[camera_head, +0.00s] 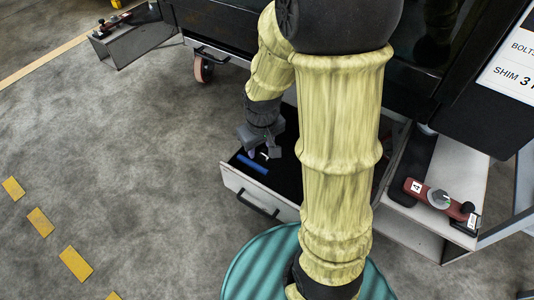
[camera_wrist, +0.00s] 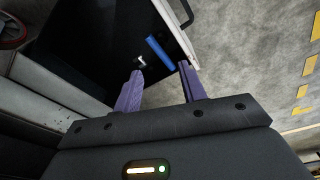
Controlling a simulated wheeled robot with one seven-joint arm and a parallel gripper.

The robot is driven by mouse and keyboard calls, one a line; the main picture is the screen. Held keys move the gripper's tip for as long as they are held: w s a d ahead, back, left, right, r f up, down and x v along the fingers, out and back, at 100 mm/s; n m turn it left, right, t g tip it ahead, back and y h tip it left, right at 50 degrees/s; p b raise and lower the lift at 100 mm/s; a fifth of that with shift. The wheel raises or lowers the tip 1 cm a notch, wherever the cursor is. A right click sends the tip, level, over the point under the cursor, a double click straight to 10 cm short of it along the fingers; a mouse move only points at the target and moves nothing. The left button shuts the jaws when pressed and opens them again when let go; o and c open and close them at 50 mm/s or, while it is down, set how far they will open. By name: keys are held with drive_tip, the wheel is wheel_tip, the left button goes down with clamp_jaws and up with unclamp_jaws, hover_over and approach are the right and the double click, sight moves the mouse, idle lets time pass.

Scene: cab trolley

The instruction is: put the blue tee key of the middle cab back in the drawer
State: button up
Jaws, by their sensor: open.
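The blue tee key's blue bar (camera_head: 252,164) lies in the open drawer (camera_head: 236,181), close behind its white front panel. The blue bar also shows in the wrist view (camera_wrist: 160,53), beyond my fingertips. A small pale piece (camera_wrist: 141,62) shows beside it near one fingertip; I cannot tell whether it belongs to the key. My gripper (camera_head: 260,150) is over the drawer. In the wrist view my gripper (camera_wrist: 160,69) has its two purple fingers apart with nothing between them. The blue bar appears apart from the fingers.
The drawer has a black handle (camera_head: 258,204) and a dark floor. To the right, a red tool marked 4 (camera_head: 440,199) lies on a pale ledge. A similar red tool (camera_head: 108,26) lies far left. A caster wheel (camera_head: 203,69) stands behind. The grey floor at left is clear.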

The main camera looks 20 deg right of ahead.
drive_tip(key=s+r+m+t, duration=0.1)
drive_tip(key=s+r+m, duration=0.1)
drive_tip(key=s, duration=0.4)
drive_tip(key=shift+a+r+m, duration=0.15)
drive_tip(key=shift+r+m, duration=0.15)
drive_tip(key=shift+r, duration=0.55)
drive_tip(key=shift+s, duration=0.1)
